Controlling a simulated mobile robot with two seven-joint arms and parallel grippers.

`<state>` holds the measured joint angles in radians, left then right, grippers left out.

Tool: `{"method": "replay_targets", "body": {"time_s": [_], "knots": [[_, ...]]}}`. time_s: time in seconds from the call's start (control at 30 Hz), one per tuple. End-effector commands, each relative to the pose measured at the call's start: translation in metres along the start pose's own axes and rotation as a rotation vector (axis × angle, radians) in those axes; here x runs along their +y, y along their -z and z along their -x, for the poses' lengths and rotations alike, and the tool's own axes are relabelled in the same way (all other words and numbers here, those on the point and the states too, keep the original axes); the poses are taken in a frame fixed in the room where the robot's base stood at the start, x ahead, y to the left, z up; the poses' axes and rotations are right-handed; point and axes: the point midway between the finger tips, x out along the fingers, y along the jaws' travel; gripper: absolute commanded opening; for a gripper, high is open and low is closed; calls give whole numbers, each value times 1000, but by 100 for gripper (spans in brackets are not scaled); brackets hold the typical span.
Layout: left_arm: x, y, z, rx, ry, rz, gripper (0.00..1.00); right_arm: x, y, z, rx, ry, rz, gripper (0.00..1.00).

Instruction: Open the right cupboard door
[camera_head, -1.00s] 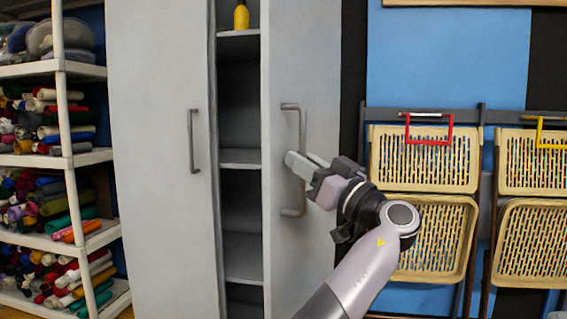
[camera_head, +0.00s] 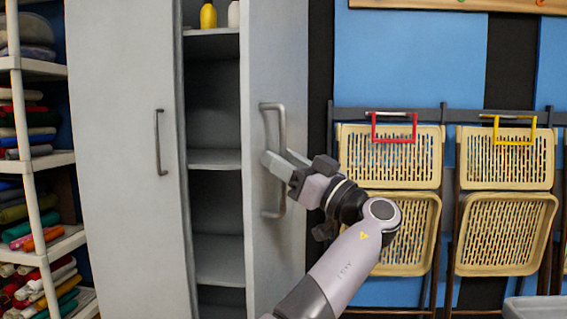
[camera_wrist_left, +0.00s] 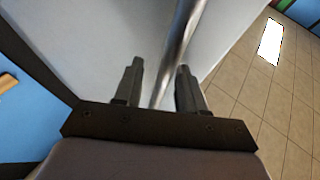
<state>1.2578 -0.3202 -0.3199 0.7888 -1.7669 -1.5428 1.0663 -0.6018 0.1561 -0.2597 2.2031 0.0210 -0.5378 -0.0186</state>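The right cupboard door (camera_head: 283,70) is light grey and stands partly open in the head view. Shelves show in the gap to its left. Its long metal handle (camera_head: 281,130) is upright. My left gripper (camera_head: 275,162) is at the middle of this handle. In the left wrist view the handle bar (camera_wrist_left: 181,38) runs between the two fingers (camera_wrist_left: 158,85). The fingers are apart, with a gap visible on the left of the bar. The left cupboard door (camera_head: 125,150) looks closed. My right gripper is not in view.
Inside the cupboard, a yellow bottle (camera_head: 208,15) and a white one (camera_head: 233,14) stand on a shelf (camera_head: 212,32). A shelf rack (camera_head: 45,160) with fabric rolls is at the left. Folding chairs (camera_head: 390,155) hang right of the cupboard. A grey object (camera_head: 535,308) shows bottom right.

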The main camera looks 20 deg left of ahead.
Motion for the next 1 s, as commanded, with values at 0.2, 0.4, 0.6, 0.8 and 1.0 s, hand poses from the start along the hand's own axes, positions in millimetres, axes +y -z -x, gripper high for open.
{"method": "replay_targets", "body": {"time_s": [0.2,0.4,0.6,0.8,1.0], "knots": [[0,-1,0,-1,2,-2,40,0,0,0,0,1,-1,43],[-1,2,-1,-1,3,-1,40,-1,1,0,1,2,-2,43],[-1,29,-12,0,4,2,40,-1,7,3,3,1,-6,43],[-1,76,-32,1,4,2,40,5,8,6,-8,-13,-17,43],[-1,124,-51,1,3,0,40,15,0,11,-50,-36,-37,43]]}}
